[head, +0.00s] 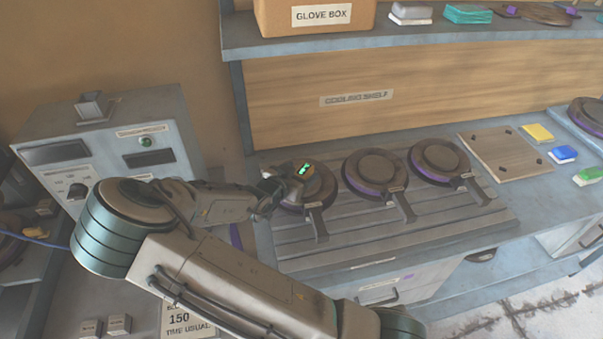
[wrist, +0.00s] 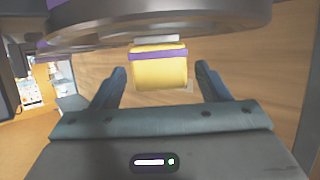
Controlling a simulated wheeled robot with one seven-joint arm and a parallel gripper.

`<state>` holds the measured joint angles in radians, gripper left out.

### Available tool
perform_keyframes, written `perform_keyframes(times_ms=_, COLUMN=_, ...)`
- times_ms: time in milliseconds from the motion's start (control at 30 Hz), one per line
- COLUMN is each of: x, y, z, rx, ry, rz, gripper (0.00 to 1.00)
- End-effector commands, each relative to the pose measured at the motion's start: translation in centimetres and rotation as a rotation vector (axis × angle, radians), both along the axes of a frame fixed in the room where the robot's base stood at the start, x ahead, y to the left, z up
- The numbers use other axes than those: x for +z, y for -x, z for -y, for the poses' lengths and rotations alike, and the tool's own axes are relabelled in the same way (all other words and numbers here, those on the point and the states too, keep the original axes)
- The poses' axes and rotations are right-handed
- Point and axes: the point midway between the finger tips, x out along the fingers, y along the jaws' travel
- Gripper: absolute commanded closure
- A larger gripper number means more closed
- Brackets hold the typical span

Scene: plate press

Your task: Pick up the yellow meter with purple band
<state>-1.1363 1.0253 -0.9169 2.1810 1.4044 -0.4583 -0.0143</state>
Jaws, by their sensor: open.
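The yellow meter with a purple band (wrist: 160,72) shows in the wrist view, straight ahead of my gripper (wrist: 160,68). Its band runs across its upper part, and a pale piece sits just above it. My two dark fingers are spread, one on each side of the meter, with a visible gap on both sides. The meter appears between or just beyond the fingertips; the exact depth is hard to tell. In the head view my gripper (head: 288,181) is over the leftmost round plate (head: 318,190), and I cannot make out the meter there.
A large dark disc with a purple edge (wrist: 165,22) spans the top of the wrist view, close to the meter. Two more round plates (head: 375,172) (head: 439,162) with handles lie to the right on the slatted bench. A grey control box (head: 105,140) stands left.

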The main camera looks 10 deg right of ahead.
Motion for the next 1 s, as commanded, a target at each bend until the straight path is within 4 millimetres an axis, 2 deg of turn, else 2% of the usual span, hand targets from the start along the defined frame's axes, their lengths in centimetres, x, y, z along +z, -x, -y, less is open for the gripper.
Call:
perform_keyframes(times_ms=33, x=0.2, y=-0.7, z=0.8, rx=-0.003, ry=0.004, rz=0.000, gripper=0.31)
perform_keyframes(times_ms=200, x=-0.6, y=-2.1, z=2.1, rx=-0.003, ry=0.001, rz=0.000, gripper=0.31)
perform_keyframes(times_ms=500, x=-0.8, y=-2.4, z=2.3, rx=0.000, ry=0.000, rz=0.000, gripper=0.31)
perform_keyframes(times_ms=567, x=-0.8, y=-2.4, z=2.3, rx=-0.001, ry=0.000, rz=0.000, gripper=0.45)
perform_keyframes(times_ms=700, x=-0.8, y=-2.4, z=2.3, rx=-0.001, ry=0.000, rz=0.000, gripper=0.82)
perform_keyframes(times_ms=767, x=-0.8, y=-2.4, z=2.3, rx=-0.001, ry=0.000, rz=0.001, gripper=0.82)
perform_keyframes(times_ms=800, x=-0.8, y=-2.4, z=2.3, rx=-0.001, ry=0.000, rz=0.001, gripper=0.86)
perform_keyframes(times_ms=1000, x=-0.7, y=-2.4, z=2.3, rx=-0.001, ry=0.000, rz=0.001, gripper=0.86)
